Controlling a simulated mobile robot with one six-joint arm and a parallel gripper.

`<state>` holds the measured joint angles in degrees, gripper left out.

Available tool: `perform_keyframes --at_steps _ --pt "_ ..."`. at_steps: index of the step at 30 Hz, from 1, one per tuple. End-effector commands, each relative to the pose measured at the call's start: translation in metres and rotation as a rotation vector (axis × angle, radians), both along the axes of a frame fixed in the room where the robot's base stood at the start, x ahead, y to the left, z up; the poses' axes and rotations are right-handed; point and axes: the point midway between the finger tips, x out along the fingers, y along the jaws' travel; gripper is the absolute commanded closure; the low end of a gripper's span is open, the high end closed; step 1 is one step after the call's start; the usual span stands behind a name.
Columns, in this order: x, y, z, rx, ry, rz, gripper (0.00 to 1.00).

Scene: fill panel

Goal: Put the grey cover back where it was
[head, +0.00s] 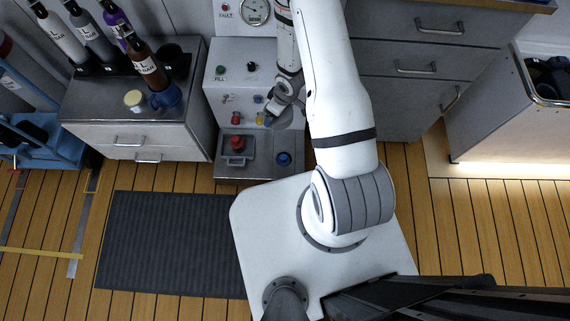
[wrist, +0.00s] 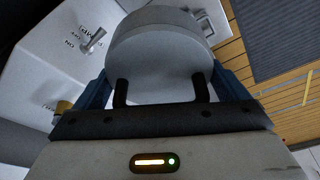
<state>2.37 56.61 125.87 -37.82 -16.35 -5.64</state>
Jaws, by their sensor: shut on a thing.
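The grey cover (wrist: 160,48) is a round disc with a dark handle, seen close up in the wrist view. My gripper (wrist: 160,92) is shut on its handle, with a blue finger on each side. In the head view my gripper (head: 276,108) is low in front of the right part of the white fill panel (head: 222,98). The cover (head: 290,120) shows there only partly, beside my arm. It appears tilted. Whether it touches the panel cannot be told.
The panel front has several knobs and small levers. Its grey ledge has a red knob (head: 238,143) in a frame and a blue round part (head: 284,159). Left, a cabinet (head: 85,110) holds several bottles. A dark mat (head: 170,245) lies on the wooden floor.

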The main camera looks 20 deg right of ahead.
Motion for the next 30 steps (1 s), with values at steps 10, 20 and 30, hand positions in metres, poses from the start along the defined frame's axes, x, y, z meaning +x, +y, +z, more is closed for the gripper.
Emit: perform_keyframes --at_steps 10,20,30 --pt "-0.018 -0.002 -0.141 0.007 0.000 0.591 0.37" --pt "-0.032 -0.008 -0.196 0.017 -0.008 0.916 0.37" --pt "-0.033 -0.009 -0.244 0.017 -0.009 0.940 0.37"
